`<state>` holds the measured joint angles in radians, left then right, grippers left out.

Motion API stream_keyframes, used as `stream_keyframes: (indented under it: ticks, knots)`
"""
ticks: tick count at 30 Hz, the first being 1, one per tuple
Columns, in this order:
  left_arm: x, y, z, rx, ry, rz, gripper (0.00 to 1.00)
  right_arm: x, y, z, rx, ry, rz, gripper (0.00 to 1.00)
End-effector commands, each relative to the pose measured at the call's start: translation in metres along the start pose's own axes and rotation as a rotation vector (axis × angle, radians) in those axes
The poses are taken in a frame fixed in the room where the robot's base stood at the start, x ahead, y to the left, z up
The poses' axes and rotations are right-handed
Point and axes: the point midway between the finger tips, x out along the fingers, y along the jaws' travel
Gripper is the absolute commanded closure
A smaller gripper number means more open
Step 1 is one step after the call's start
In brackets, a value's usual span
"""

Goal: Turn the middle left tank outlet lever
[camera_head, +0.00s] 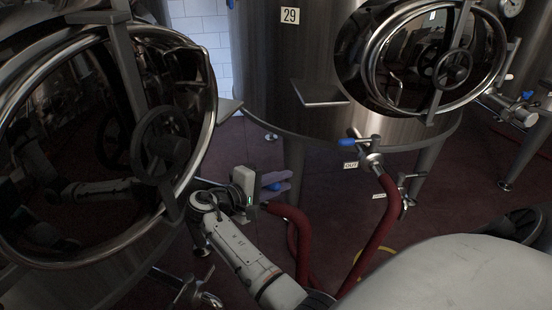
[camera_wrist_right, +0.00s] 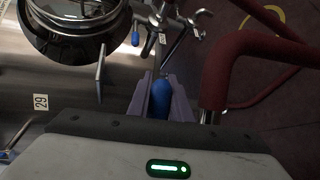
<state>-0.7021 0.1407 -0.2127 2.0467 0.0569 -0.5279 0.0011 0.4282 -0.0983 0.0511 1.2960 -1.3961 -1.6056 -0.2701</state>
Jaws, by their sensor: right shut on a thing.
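My right gripper (camera_head: 278,183) is just right of the near left tank (camera_head: 214,118). Its two pale purple fingers are shut on a blue lever handle (camera_head: 273,187). In the right wrist view the blue handle (camera_wrist_right: 161,98) lies between the fingers, its rounded end toward the palm. The valve behind it is mostly hidden by my gripper. A red hose (camera_head: 297,222) runs close beside the gripper. My left gripper is not in view.
Tank 29 (camera_head: 270,75) stands behind, with a shelf plate (camera_head: 320,93). Its outlet has another blue lever (camera_head: 347,142) and a red hose (camera_head: 375,235). The near tank's round door and handwheel (camera_head: 160,145) stand close to my right arm. Dark red floor shows between.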

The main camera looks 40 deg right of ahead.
Motion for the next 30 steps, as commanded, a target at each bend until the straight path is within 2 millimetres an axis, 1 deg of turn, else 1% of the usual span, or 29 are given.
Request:
stream_keyframes:
  ticks: [1, 5, 6, 8, 9, 20, 26, 30]
  knots:
    - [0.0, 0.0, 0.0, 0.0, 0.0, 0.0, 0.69, 0.002, -0.001, 0.003, 0.003, -0.011, -0.003, 1.0]
    - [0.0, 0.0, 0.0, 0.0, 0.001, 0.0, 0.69, 0.001, -0.001, 0.002, 0.003, -0.01, -0.003, 1.0]
    - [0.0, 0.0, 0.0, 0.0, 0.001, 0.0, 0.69, 0.001, -0.002, 0.002, 0.003, -0.01, -0.003, 0.8]
    - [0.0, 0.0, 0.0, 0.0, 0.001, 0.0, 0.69, 0.001, -0.002, 0.002, 0.002, -0.009, -0.003, 0.7]
    - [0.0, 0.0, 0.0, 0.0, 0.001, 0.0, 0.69, 0.001, -0.001, 0.002, 0.002, -0.008, -0.003, 0.63]
    - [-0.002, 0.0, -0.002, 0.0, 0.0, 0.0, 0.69, -0.004, 0.0, 0.001, 0.001, -0.002, -0.003, 0.63]
    - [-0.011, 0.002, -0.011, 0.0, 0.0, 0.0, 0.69, -0.024, 0.003, 0.005, 0.003, -0.011, -0.004, 0.63]
    - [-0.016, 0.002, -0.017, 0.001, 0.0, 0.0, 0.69, -0.045, 0.004, 0.007, 0.006, -0.015, -0.006, 0.63]
